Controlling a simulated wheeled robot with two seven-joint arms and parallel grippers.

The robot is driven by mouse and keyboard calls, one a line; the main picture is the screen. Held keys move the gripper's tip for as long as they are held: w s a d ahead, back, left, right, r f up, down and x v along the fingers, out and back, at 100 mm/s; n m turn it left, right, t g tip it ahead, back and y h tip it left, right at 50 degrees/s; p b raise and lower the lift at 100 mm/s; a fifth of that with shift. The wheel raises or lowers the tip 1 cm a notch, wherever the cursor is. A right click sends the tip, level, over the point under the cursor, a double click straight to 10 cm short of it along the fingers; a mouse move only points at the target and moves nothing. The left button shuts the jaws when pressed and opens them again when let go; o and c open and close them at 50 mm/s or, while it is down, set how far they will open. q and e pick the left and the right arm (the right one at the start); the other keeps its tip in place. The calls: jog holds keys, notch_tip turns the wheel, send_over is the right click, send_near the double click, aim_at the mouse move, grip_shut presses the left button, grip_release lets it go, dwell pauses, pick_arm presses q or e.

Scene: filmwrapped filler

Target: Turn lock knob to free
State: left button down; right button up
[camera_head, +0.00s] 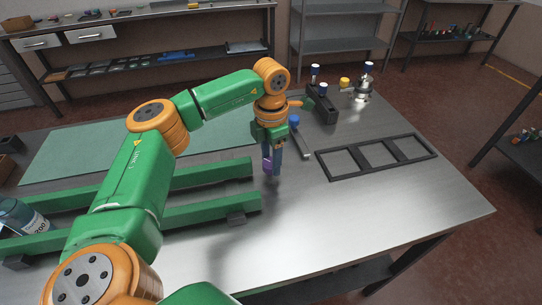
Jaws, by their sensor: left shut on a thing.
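My left gripper (272,163) hangs pointing down over the front middle of the metal table. It is shut on a small purple piece (266,165), mostly hidden by the fingers. I cannot tell what the purple piece belongs to, or whether it touches the table. No lock knob can be made out for sure. A blue knob-like part (294,121) shows just right of the gripper, by a grey bar (301,143). A yellow knob-like part (344,83) stands near a silver device (361,90) with a blue top at the back. My right gripper is not in view.
A black three-opening frame (377,157) lies to the right. A black block (321,105) with blue-capped parts stands behind the gripper. Green rails (200,211) and a green mat (95,158) lie left. The table's (400,205) front right is clear.

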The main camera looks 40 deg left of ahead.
aim_at(271, 162)
pick_arm(q)
jog(key=n, duration=0.5)
jog(key=shift+n+p, duration=0.3)
jog(key=shift+p, duration=0.1)
jog(key=shift+n+p, duration=0.3)
jog(key=shift+n, duration=1.8)
jog(key=shift+c, duration=1.3)
grip_release()
jog(key=shift+r, duration=0.1)
notch_tip(271, 162, up, 7)
jog(key=shift+f+b, duration=0.1)
jog(key=shift+b, duration=0.4)
